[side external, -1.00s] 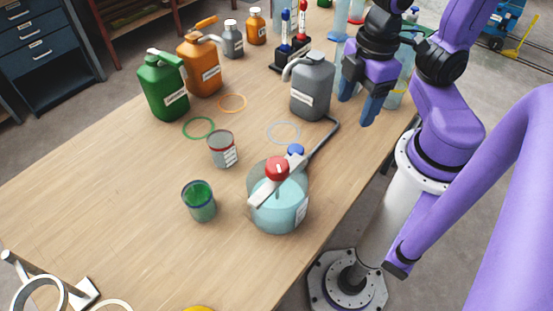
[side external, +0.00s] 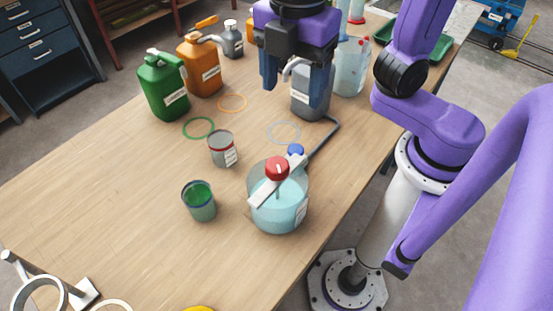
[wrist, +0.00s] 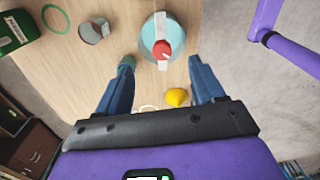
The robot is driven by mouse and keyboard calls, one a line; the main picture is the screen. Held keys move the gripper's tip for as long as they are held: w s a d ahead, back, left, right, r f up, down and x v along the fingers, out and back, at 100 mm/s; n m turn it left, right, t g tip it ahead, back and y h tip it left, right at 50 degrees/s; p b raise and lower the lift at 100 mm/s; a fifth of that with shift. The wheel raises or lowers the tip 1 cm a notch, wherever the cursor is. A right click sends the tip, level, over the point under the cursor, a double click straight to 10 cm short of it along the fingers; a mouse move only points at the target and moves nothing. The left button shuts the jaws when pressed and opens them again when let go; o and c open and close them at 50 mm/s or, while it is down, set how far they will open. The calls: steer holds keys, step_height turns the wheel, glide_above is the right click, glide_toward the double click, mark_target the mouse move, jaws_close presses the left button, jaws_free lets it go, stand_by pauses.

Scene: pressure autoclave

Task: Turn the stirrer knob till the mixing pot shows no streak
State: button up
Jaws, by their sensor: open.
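The red stirrer knob (side external: 277,168) sits on a flat grey bar across the top of the mixing pot (side external: 278,208). The pot is clear and holds pale blue liquid; I cannot make out a streak in it. The knob (wrist: 161,49) and the pot (wrist: 150,30) also show at the top of the wrist view. My gripper (side external: 293,95) is open and empty, fingers pointing down, above the table and behind the pot in the side view, in front of the grey jug (side external: 312,100). In the wrist view its two fingers (wrist: 160,75) are wide apart, with the knob beyond them.
A blue knob (side external: 296,150) is on the bent rod behind the pot. A cup of green liquid (side external: 199,203) and a grey labelled can (side external: 222,149) stand left of it. Green (side external: 163,90) and orange (side external: 203,72) jugs stand farther back.

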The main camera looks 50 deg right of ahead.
mark_target(276, 166)
steer(key=a+r+n, duration=0.2)
steer(key=a+r, duration=0.1)
steer(key=a, duration=0.1)
step_height(276, 166, down, 18)
steer(key=shift+s+r, duration=0.1)
steer(key=shift+r, duration=0.15)
stand_by(0.3)
steer(key=c, duration=1.1)
